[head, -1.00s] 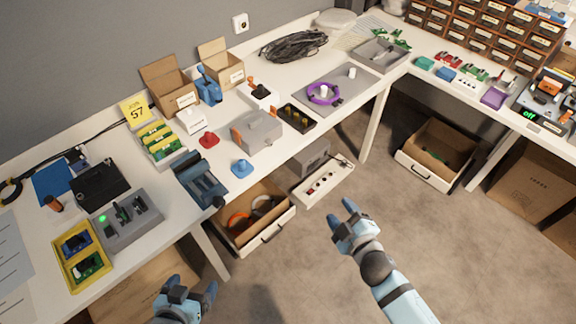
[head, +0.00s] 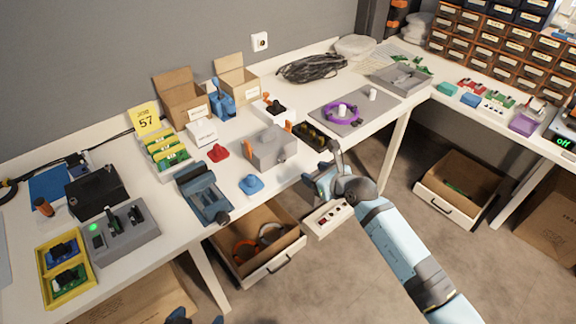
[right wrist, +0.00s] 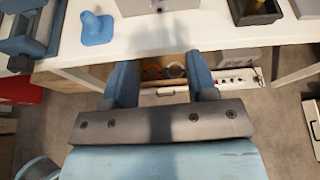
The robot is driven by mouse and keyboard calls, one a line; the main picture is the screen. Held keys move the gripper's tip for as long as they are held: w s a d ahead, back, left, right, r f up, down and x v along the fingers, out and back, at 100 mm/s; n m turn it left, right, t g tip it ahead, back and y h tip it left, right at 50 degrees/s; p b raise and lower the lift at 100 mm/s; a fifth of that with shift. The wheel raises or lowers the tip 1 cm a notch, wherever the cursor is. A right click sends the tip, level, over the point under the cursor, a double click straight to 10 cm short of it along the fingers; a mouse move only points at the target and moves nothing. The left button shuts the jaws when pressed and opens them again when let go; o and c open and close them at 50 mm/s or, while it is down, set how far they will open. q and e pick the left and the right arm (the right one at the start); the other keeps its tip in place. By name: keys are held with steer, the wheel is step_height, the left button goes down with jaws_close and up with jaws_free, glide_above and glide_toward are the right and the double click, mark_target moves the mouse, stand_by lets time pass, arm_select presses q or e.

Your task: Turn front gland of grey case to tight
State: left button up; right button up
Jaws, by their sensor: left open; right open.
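The grey case (head: 268,150) stands near the front edge of the white table, with orange parts at its left and right ends. A small grey front gland (head: 282,158) shows on its front face; its tightness cannot be told. In the right wrist view the case (right wrist: 135,8) is cut off by the top edge. My right gripper (head: 322,168) is open and empty, just off the table's front edge, right of the case and apart from it; its two fingers (right wrist: 161,80) are spread. My left gripper (head: 180,317) is barely in view at the bottom edge.
A blue knob piece (head: 251,184) and a blue-grey vise (head: 204,192) stand left of the case. A black tray (head: 312,136) stands right of it. An open drawer (head: 268,268) and a white switch strip (head: 328,219) lie below the table edge.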

mark_target(285, 161)
steer(key=b+x, duration=0.2)
steer(key=x, duration=1)
steer(key=shift+a+b, duration=0.15)
steer(key=shift+b, duration=0.15)
steer(key=shift+w+a+f, duration=0.25)
steer(key=shift+w+a, duration=0.05)
steer(key=shift+w, duration=0.2)
arm_select(q)
steer(key=shift+w+f, duration=0.1)
steer(key=shift+f, duration=0.55)
arm_select(e)
steer(key=c, duration=0.9)
